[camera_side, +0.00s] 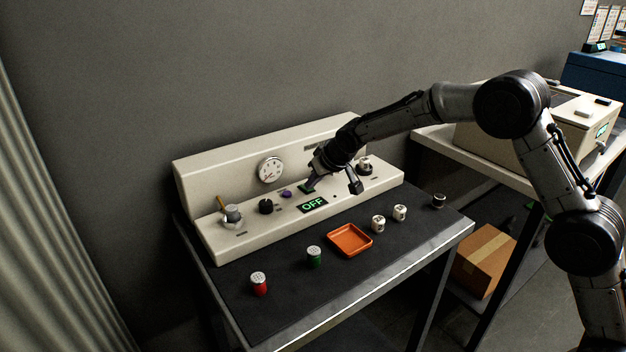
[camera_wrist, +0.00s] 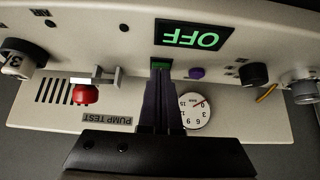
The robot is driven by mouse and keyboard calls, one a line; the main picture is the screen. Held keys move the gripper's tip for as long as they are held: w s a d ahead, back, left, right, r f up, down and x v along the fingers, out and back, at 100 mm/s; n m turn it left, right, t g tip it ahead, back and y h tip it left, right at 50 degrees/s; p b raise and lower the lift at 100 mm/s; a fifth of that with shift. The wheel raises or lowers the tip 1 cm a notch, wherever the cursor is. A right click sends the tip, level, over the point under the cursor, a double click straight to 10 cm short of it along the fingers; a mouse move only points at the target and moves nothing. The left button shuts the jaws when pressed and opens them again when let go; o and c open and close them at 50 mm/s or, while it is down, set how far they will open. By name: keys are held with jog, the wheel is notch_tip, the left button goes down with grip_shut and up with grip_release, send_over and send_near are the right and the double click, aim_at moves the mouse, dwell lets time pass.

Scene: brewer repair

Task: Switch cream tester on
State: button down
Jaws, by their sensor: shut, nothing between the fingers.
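The cream tester (camera_side: 225,178) stands at the back of the dark workbench. Its display (camera_side: 312,204) reads OFF in green; it appears upside down in the wrist view (camera_wrist: 193,38). My gripper (camera_side: 310,186) is shut and empty, pointing down at the panel just behind the display. In the wrist view the fingertips (camera_wrist: 161,66) are at a small green part (camera_wrist: 161,61) beside the display and partly cover it. I cannot tell whether they touch it. A purple button (camera_side: 286,194), a black knob (camera_side: 266,206) and a round gauge (camera_side: 271,169) are left of the gripper.
An orange tray (camera_side: 349,239) lies in front of the tester. Red (camera_side: 259,284) and green (camera_side: 314,256) capped cylinders, white cylinders (camera_side: 378,224) and a dark one (camera_side: 438,201) stand nearby. In the wrist view, a red-ended part (camera_wrist: 85,94) is on the tester, left of the fingers.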

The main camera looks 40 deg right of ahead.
aim_at(315, 196)
jog(key=shift+s+f, duration=0.15)
jog(key=shift+f, duration=0.25)
jog(key=shift+r, duration=0.2)
jog(key=shift+r, duration=0.7)
jog(key=shift+r, duration=0.15)
notch_tip(315, 196, up, 4)
jog(key=shift+s+f, duration=0.15)
jog(key=shift+f, duration=0.05)
jog(key=s+r, duration=0.6)
jog(key=s, duration=0.2)
jog(key=shift+r, duration=0.1)
